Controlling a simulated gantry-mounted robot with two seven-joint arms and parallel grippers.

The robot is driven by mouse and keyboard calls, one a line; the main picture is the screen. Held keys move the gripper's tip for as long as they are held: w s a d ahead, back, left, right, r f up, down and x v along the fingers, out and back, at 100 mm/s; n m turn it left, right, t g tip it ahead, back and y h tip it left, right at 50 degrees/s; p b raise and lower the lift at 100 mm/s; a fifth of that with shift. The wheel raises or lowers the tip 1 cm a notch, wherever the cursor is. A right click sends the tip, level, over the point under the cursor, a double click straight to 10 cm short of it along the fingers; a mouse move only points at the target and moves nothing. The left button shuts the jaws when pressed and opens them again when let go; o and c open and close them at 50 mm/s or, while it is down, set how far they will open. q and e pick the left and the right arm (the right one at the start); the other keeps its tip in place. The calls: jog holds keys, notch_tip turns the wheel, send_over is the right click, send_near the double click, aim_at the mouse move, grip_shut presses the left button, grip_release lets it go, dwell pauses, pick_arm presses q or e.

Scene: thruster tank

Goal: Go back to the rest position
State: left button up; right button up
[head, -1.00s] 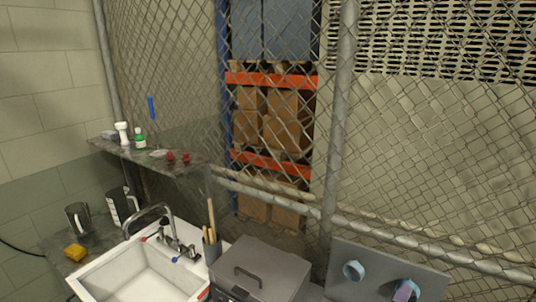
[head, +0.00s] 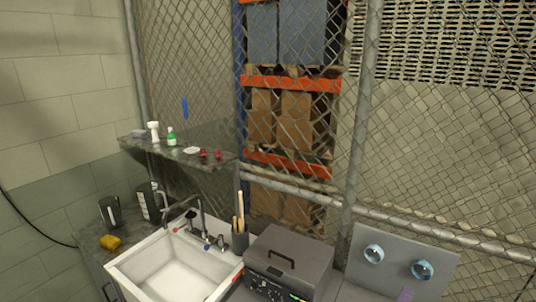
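Neither of my grippers shows in the head view, and no part of my arms can be made out. Their state cannot be seen. The view takes in a white sink (head: 150,268) with a metal faucet (head: 200,215) at the lower left, and a grey box-shaped appliance (head: 290,255) with a handle on its lid to the right of it.
A shelf (head: 190,158) with small bottles hangs above the sink. Dark mugs (head: 110,211) and a yellow sponge (head: 110,243) are left of the sink. A grey panel (head: 397,252) with two blue rings stands at right. A chain-link fence (head: 430,150) closes off the back.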

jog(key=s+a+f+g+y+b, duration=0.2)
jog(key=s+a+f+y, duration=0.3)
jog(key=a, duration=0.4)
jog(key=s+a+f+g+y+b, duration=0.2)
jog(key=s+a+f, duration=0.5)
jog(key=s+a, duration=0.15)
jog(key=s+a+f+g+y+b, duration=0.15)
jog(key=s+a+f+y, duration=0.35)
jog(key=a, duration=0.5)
pick_arm(q)
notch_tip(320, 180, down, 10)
jog(key=b, duration=0.5)
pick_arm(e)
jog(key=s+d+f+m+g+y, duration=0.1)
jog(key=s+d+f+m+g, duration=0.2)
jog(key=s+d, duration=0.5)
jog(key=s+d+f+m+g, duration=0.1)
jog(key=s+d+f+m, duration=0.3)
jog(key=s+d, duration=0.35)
pick_arm(q)
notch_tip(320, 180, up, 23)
jog(key=p, duration=2.3)
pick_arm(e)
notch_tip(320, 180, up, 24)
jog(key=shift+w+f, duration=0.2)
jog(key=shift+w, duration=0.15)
